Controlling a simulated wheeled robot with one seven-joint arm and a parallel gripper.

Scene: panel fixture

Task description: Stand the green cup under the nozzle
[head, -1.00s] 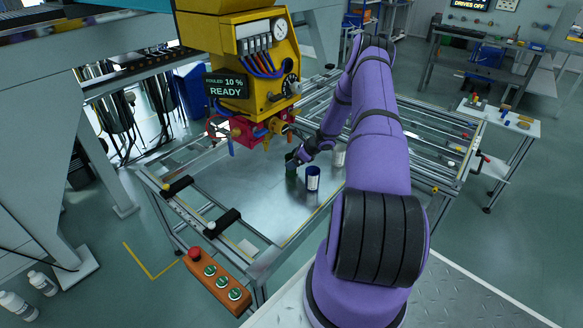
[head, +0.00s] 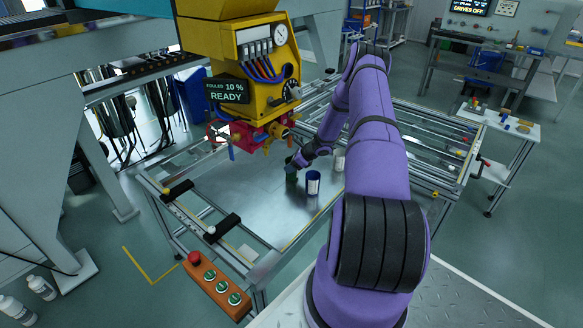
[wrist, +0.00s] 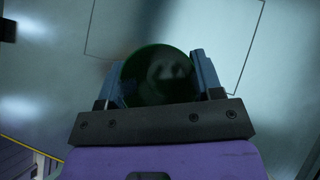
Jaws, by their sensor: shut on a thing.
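The green cup (wrist: 158,72) sits between the two fingers of my gripper (wrist: 160,80) in the wrist view, with a finger against each side. My gripper is shut on it. In the head view the dark green cup (head: 291,171) stands out just left of the blue cup, at or close above the metal plate; I cannot tell if it touches. My gripper also shows there (head: 297,162), partly covering the cup. The nozzle (head: 240,150) seems to be at the underside of the yellow and red machine head (head: 238,75), up and left of the cup.
A blue cup with a white label (head: 313,183) stands close to the right of the green cup. A pale cup (head: 340,160) stands behind it, beside my arm. The metal plate (head: 255,200) is clear to the left. Black clamps (head: 222,228) line its left edge.

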